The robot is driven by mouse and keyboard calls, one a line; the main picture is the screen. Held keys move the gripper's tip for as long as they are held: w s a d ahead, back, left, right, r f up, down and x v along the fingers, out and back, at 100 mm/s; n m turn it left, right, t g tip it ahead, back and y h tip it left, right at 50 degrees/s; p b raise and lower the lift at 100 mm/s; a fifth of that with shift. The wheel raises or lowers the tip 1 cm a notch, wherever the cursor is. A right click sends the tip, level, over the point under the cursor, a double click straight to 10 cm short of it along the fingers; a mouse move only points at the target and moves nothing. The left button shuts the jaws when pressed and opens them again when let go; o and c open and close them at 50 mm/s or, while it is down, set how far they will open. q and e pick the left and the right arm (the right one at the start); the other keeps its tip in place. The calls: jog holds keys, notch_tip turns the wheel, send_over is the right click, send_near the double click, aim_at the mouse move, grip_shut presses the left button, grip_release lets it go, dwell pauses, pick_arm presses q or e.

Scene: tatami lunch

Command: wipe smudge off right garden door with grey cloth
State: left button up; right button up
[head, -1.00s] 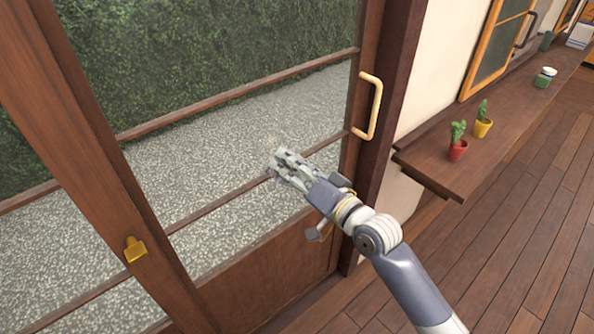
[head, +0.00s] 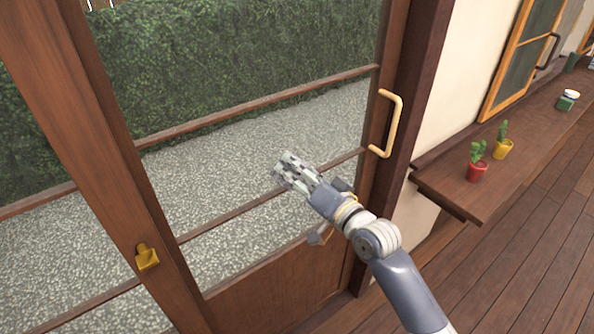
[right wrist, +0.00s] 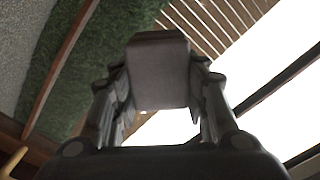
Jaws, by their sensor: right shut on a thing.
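The right garden door is a glass door in a brown wooden frame, with a solid lower panel (head: 285,280) and a pale handle (head: 385,125) on its right side. My right gripper (head: 284,172) is in front of the glass, left of the handle and near a horizontal bar. In the right wrist view it is shut on a grey block-like thing (right wrist: 160,75), which looks like the folded grey cloth. In the head view the cloth is hardly visible among the fingers. I cannot tell whether it touches the glass. I cannot make out a smudge now. My left gripper is not in view.
A brown wooden shelf (head: 445,197) juts from the wall right of the door, holding a red-potted cactus (head: 477,165), a yellow-potted cactus (head: 502,145) and a green jar (head: 567,101). A brass latch (head: 147,257) sits on the left door post. The plank floor at right is clear.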

jog(key=shift+x, duration=0.95)
jog(key=shift+w+d, duration=0.1)
